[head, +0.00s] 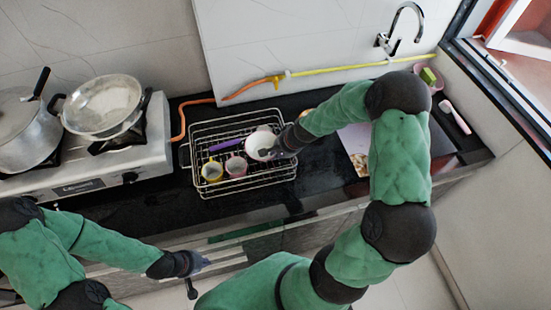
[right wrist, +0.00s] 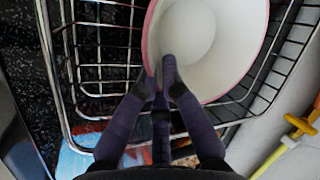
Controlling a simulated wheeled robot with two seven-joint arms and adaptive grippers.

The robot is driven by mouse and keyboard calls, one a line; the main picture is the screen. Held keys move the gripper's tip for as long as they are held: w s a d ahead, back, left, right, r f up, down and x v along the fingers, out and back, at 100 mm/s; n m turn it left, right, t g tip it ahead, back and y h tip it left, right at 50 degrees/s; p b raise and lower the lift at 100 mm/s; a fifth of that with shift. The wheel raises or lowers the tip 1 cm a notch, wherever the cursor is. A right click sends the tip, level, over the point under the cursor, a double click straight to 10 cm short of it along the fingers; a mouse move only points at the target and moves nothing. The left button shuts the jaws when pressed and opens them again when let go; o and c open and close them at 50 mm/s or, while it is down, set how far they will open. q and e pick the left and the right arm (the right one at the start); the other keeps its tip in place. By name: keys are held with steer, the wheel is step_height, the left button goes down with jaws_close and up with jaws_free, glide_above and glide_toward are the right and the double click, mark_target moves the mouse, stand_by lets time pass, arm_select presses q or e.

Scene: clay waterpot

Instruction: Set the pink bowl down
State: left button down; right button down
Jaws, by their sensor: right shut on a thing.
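The pink bowl, white inside with a pink rim, shows in the head view (head: 259,141) at the right part of the wire dish rack (head: 245,193). In the right wrist view the bowl (right wrist: 215,35) fills the upper middle, its opening towards the camera. My right gripper (head: 277,150) is shut on the bowl's near rim; its dark fingers (right wrist: 168,75) pinch the pink edge. The bowl is over or in the rack; whether it touches the wires I cannot tell. My left gripper (head: 198,263) hangs in front of the counter, away from the rack; its jaw opening is unclear.
A yellow mug (head: 212,171) and a pink mug (head: 236,167) stand in the rack, with a purple item (head: 226,145) behind them. A stove with a pan (head: 103,104) is on the left. A yellow hose (head: 345,66) runs along the wall behind. A patterned board lies right of the rack.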

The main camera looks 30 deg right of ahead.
step_height(320, 180, down, 3)
steer(key=shift+b, duration=0.7)
steer(key=shift+d, duration=0.1)
steer(key=shift+f, duration=0.2)
steer(key=c, duration=1.4)
jaws_free()
steer(key=shift+r, duration=0.15)
